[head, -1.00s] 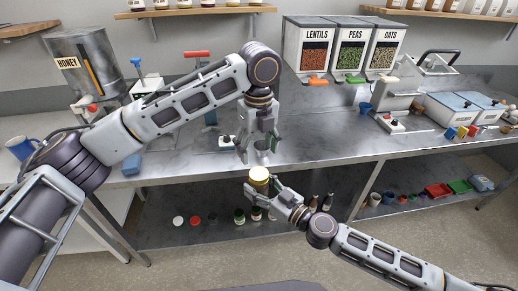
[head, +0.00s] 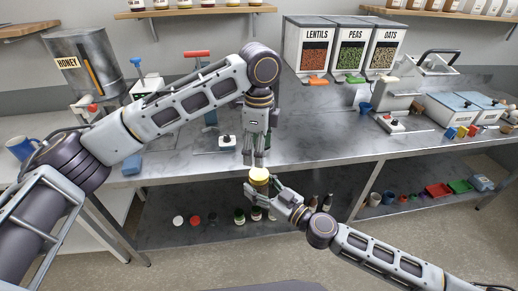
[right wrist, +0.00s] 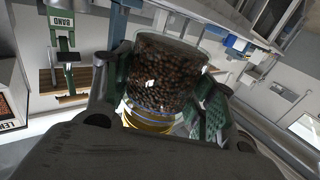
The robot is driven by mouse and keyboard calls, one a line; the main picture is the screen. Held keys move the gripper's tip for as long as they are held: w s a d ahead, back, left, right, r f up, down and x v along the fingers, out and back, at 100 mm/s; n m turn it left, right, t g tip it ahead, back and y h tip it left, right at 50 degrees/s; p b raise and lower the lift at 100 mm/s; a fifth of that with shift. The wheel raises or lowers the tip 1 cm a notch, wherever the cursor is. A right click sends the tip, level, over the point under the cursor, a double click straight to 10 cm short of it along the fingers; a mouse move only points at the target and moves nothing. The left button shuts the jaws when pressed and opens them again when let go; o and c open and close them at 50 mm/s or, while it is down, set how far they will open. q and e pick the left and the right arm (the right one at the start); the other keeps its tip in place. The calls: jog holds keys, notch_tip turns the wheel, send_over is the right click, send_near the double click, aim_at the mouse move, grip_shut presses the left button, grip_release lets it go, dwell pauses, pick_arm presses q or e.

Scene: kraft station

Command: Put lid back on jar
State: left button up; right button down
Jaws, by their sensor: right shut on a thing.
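A clear jar of dark brown beans (right wrist: 168,75) is held between the green-padded fingers of my right gripper (right wrist: 160,100), which is shut on it. In the head view the jar shows small, in front of the bench edge, with my right gripper (head: 262,187) around it. My left gripper (head: 256,161) points down just above the lid. Its fingers look close together; whether they touch the lid or are shut is unclear.
The steel bench (head: 320,145) is behind both grippers, its front edge close to them. Several bottles and caps are on the lower shelf (head: 205,235). Lentil, pea and oat dispensers (head: 351,45) stand at the back.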

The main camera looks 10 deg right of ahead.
aim_at(259, 173)
pick_arm(q)
jog(key=n, duration=0.4)
jog(key=shift+s+n, duration=0.1)
jog(key=shift+n, duration=0.3)
jog(key=n, duration=0.4)
jog(key=shift+d+n, duration=0.1)
jog(key=shift+n, duration=0.2)
jog(key=n, duration=0.4)
jog(key=shift+n, duration=2.3)
jog(key=shift+f, duration=4)
